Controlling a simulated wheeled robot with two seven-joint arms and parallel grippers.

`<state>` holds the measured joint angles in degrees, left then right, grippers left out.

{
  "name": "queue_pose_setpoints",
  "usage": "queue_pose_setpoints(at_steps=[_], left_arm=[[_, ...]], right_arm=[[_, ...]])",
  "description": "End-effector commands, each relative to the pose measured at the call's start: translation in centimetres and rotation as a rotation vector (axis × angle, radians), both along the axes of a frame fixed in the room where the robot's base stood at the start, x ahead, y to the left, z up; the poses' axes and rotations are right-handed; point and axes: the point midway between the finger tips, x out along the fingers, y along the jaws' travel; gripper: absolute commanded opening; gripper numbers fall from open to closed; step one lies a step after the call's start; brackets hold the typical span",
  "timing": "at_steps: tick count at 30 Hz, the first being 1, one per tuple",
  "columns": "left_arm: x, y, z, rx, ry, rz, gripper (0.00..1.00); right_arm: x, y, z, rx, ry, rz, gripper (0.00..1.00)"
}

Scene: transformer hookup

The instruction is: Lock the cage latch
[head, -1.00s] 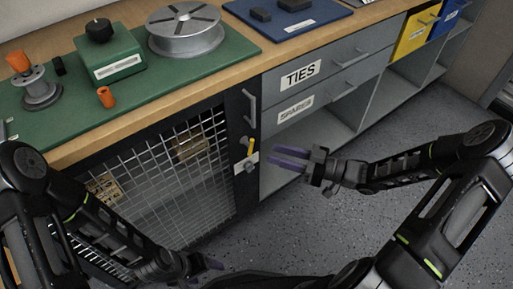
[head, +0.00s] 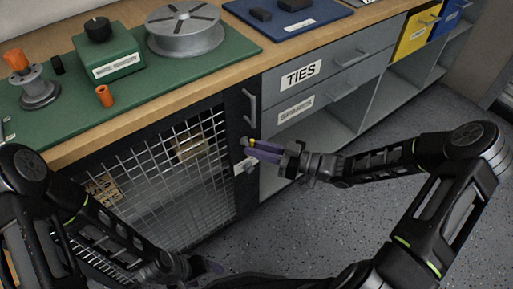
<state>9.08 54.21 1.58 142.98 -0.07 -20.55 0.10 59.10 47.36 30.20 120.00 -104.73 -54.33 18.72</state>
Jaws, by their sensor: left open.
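The cage door (head: 150,185) is a wire-mesh panel in a dark frame under the bench, and it looks closed. Its latch has a small yellow handle (head: 251,142) and a pale plate (head: 244,167) on the right door post. My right gripper (head: 250,151) has its purple fingers at the handle and hides most of it. Whether the fingers touch or grip it cannot be made out. My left gripper (head: 216,267) is low at the bottom of the view, open and away from the latch.
A grey door pull (head: 249,107) is above the latch. Drawers marked TIES (head: 300,75) and SPARES (head: 296,110) are to the right, above open shelves. The bench top holds a green mat (head: 60,122) with parts. The floor (head: 400,200) at right is clear.

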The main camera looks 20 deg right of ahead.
Motion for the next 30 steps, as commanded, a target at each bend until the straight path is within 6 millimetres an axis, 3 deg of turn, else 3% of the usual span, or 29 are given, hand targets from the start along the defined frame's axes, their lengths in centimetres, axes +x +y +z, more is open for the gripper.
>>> queue_pose_setpoints(at_steps=[7, 20, 30], left_arm=[[0.0, 0.0, 0.0, 0.0, 0.0, 0.0, 0.74], [0.0, 0.0, 0.2, 0.0, 0.0, 0.0, 0.74], [0.0, 0.0, 1.4, 0.0, 0.0, -0.001, 0.74]], right_arm=[[0.0, 0.0, 0.0, 0.0, 0.0, 0.0, 0.0], [0.0, 0.0, 0.1, -0.012, -0.004, 0.0, 0.0], [0.0, 0.0, 0.1, -0.189, -0.073, -0.001, 0.0]])
